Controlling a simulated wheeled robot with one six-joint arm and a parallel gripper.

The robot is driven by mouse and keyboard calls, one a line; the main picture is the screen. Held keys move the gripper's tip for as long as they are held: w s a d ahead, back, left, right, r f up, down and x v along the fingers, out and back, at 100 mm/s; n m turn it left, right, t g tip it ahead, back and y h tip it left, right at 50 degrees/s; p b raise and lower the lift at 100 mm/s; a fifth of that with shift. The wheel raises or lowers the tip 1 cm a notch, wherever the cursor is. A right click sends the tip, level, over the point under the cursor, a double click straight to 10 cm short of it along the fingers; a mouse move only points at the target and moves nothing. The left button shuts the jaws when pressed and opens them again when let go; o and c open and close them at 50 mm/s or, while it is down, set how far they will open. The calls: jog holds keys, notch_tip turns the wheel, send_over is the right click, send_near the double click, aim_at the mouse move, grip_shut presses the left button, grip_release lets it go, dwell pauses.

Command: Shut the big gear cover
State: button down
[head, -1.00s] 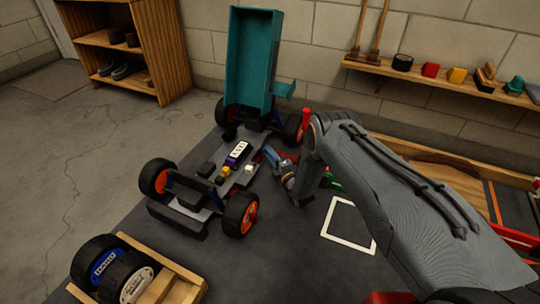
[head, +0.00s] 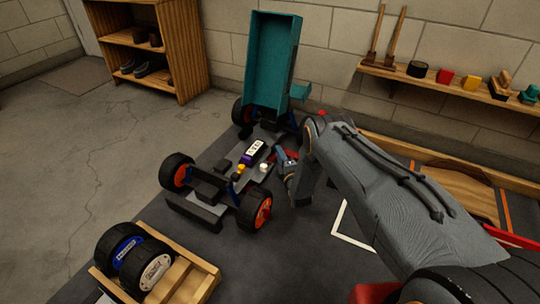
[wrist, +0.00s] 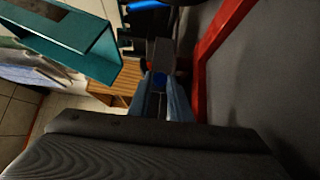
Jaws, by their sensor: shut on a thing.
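The car chassis (head: 207,190) stands on the dark table in the head view, its teal body shell (head: 268,65) tipped up at the rear. My gripper (head: 284,158) is low at the chassis's right side, beside the purple and white block (head: 253,151). In the wrist view my light-blue fingers (wrist: 164,92) are shut on a small dark grey piece (wrist: 161,56); a blue spot shows between the tips. I cannot tell for sure which part is the big gear cover, or whether this piece belongs to it. My arm and fingers hide part of that side.
A red bar (wrist: 222,35) runs close beside my fingers in the wrist view. A wooden stand with spare wheels (head: 195,275) is at front left. A white outlined square (head: 350,235) lies right of the car, partly behind my arm. A wall shelf (head: 450,82) holds small blocks.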

jog(key=c, duration=1.6)
grip_release()
jog(key=shift+c, duration=0.2)
jog(key=shift+s, duration=0.15)
jog(key=p+v, duration=0.4)
jog(key=v, duration=0.3)
jog(key=shift+s+d, duration=0.1)
jog(key=shift+s, duration=0.15)
